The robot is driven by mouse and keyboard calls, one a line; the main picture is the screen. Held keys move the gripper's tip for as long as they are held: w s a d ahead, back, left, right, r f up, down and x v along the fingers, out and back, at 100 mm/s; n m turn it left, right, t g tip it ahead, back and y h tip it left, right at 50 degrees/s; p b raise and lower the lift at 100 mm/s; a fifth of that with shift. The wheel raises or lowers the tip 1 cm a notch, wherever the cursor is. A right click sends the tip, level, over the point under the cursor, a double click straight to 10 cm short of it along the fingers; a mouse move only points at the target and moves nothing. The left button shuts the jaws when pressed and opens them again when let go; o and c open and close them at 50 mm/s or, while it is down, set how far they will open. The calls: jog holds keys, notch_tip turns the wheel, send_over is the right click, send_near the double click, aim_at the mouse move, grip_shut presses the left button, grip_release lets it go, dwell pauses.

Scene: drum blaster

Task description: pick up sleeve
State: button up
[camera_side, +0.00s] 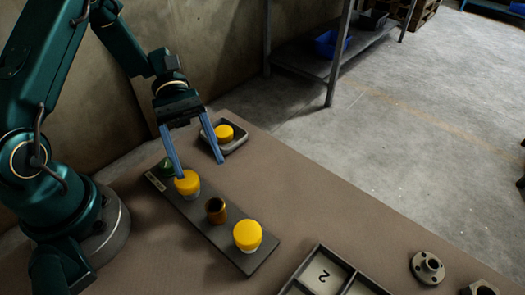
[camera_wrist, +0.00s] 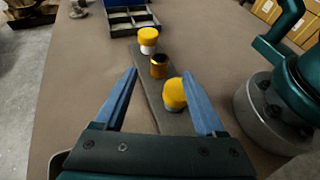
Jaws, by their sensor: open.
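The sleeve, which I take to be the bronze-brown cylinder (camera_side: 215,211), stands upright on a dark grey strip (camera_side: 190,212) between two yellow-capped pieces. It also shows in the wrist view (camera_wrist: 159,67), between the fingertips in the picture but farther off. My gripper (camera_side: 201,168) is open and empty above the far end of the strip, near the closer yellow-capped piece. Its blue fingers (camera_wrist: 159,73) are spread wide in the wrist view. Nothing hides the sleeve in the side view.
One yellow-capped piece (camera_side: 187,183) stands near a green piece (camera_side: 167,168), another (camera_side: 248,236) at the strip's near end. A small tray (camera_side: 238,145) holds a yellow piece. A compartment box (camera_side: 318,250) and a flanged part (camera_side: 427,267) lie right. The table between is clear.

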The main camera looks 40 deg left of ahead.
aim_at(217, 213)
jog(key=shift+x, duration=3.4)
jog(key=shift+a, duration=0.1)
grip_shut()
